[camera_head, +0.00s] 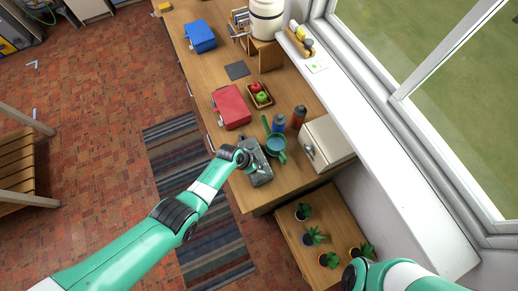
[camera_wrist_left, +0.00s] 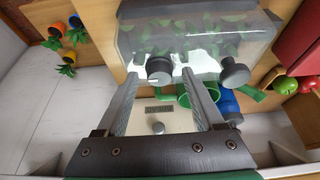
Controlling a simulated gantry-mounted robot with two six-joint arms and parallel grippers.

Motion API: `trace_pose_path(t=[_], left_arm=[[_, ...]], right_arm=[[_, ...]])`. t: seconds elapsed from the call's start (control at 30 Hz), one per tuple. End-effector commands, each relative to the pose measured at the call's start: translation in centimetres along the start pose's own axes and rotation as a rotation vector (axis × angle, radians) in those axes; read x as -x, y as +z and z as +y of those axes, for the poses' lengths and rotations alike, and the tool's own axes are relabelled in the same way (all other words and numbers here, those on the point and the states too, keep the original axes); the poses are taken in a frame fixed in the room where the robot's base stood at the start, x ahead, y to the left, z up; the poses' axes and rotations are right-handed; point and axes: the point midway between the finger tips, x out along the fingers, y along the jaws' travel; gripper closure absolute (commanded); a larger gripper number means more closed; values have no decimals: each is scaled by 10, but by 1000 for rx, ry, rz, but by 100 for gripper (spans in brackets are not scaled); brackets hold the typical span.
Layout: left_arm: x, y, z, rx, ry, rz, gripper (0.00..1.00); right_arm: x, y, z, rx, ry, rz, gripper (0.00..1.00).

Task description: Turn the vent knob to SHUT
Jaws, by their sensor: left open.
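The grey tub (camera_head: 257,178) sits at the near end of the wooden counter. In the left wrist view the tub (camera_wrist_left: 190,35) looks see-through, with green shapes showing, and has two dark round knobs on its near edge. One knob (camera_wrist_left: 159,70) lies between the fingertips of my left gripper (camera_wrist_left: 160,78). The other knob (camera_wrist_left: 233,73) is just right of the right finger. I cannot read a mark on either knob. My left gripper (camera_head: 256,167) is open over the tub, with a gap visible on both sides of the knob. My right gripper is out of view.
A cream box (camera_head: 327,143) with a small knob stands right of the tub. A teal mug (camera_head: 275,146), a blue bottle (camera_head: 279,123) and a red bottle (camera_head: 299,116) stand close behind. A red case (camera_head: 231,107) is farther back. Potted plants (camera_head: 313,236) stand on a lower shelf.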

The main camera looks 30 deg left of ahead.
Motion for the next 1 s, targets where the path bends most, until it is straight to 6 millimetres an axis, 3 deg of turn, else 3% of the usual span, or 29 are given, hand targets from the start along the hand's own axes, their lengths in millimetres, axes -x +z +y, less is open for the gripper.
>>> trace_pose_path(t=[0.07,0.4,1.0], left_arm=[[0,0,0,0,0,0,38],[0,0,0,-1,0,0,99],[1,-1,2,112,-47,-1,100]], right_arm=[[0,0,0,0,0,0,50],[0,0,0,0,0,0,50],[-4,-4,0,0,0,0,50]])
